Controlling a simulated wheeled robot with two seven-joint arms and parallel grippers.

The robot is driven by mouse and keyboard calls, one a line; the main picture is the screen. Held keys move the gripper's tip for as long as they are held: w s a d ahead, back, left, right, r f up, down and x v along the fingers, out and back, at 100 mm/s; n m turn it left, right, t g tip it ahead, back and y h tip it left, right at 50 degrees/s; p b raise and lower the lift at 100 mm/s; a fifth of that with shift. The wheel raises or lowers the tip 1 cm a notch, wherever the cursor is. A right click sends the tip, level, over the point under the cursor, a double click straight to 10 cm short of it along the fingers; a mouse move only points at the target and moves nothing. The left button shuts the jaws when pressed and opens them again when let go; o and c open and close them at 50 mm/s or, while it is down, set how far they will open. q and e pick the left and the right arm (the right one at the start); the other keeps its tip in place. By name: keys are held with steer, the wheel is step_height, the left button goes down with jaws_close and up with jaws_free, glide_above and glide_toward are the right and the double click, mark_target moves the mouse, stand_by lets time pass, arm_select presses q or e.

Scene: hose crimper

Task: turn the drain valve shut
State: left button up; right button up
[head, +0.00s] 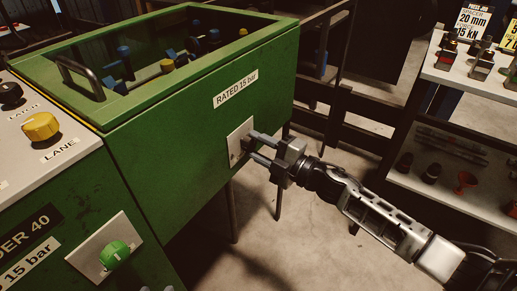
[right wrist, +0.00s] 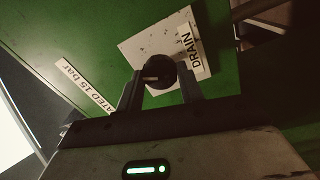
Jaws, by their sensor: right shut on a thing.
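The drain valve is a dark round knob (right wrist: 158,72) on a pale plate (right wrist: 135,45) labelled DRAIN, fixed to the green machine's side. In the head view the plate (head: 233,146) is partly covered by my fingers. My right gripper (head: 253,146) reaches the plate from the right. In the right wrist view my right gripper (right wrist: 160,85) has one finger on each side of the knob and is shut on it. The knob's exact turn angle is hard to read. My left gripper is not in view.
A green knob (head: 116,254) and a yellow LANE knob (head: 41,126) are at the left. A shelf (head: 450,75) with parts stands at the right. Floor shows between.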

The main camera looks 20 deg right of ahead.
steer(key=n+b, duration=0.1)
steer(key=n, duration=0.2)
steer(key=shift+n, duration=0.4)
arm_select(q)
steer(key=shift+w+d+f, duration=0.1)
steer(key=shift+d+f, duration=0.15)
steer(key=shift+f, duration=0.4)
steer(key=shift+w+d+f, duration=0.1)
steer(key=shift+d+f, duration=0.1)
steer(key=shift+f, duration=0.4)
arm_select(e)
steer(key=shift+n, duration=0.5)
steer(key=o, duration=1)
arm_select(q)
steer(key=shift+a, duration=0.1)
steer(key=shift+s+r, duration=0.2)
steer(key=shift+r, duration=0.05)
arm_select(e)
steer(key=v, duration=1.6)
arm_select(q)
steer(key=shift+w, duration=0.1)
arm_select(e)
steer(key=shift+w+d, duration=0.1)
steer(key=shift+d, duration=0.05)
